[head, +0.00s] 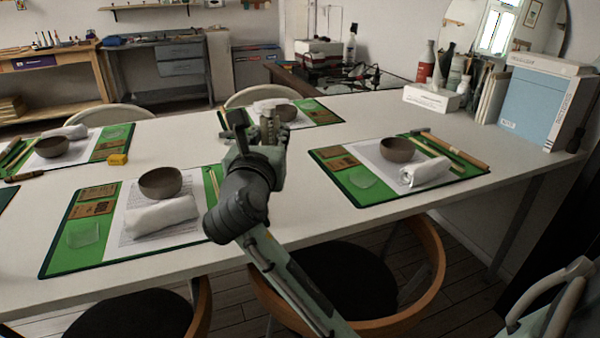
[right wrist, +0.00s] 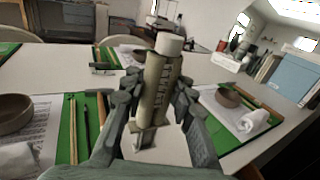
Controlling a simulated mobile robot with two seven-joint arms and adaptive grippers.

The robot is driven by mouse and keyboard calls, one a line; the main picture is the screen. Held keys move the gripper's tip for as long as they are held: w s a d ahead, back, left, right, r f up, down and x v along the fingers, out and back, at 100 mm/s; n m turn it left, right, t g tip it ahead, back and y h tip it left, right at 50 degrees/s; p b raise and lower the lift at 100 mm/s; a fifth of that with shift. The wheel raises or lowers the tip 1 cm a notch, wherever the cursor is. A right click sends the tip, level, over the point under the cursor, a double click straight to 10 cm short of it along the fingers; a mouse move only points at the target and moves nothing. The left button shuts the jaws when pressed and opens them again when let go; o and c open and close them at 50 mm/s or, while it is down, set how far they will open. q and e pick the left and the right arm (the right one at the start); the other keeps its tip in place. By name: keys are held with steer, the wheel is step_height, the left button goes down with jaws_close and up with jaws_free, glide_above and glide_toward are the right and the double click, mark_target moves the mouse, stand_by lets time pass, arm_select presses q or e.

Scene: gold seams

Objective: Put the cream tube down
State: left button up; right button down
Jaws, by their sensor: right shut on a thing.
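The cream tube (right wrist: 156,92), with a white cap at its top and dark lettering down its side, is between the fingers of my right gripper (right wrist: 154,104) in the right wrist view. The gripper is shut on it and holds it nearly upright. In the head view the tube (head: 268,127) shows small above my right gripper (head: 258,138), over the middle of the white table (head: 300,178). The tube's lower end is partly hidden by the fingers, and I cannot tell its height above the table. My left gripper is not in view.
Green mats with brown bowls and white cloths lie around: front left (head: 60,258), right (head: 340,189), and far middle (head: 322,114). A yellow block (head: 118,159) sits at left. A tissue box (head: 431,98), bottles and books stand at back right. Bare table lies between the mats.

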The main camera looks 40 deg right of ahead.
arm_select(q)
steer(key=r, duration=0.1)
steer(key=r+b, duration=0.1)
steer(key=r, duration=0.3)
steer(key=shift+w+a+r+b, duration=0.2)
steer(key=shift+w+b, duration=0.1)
steer(key=shift+b, duration=0.1)
arm_select(e)
steer(key=w+d+f, duration=0.3)
steer(key=d+f, duration=0.5)
steer(key=f, duration=0.1)
steer(key=shift+d+f, duration=0.15)
steer(key=shift+f, duration=0.1)
steer(key=shift+f, duration=0.6)
steer(key=c, duration=1.2)
jaws_free()
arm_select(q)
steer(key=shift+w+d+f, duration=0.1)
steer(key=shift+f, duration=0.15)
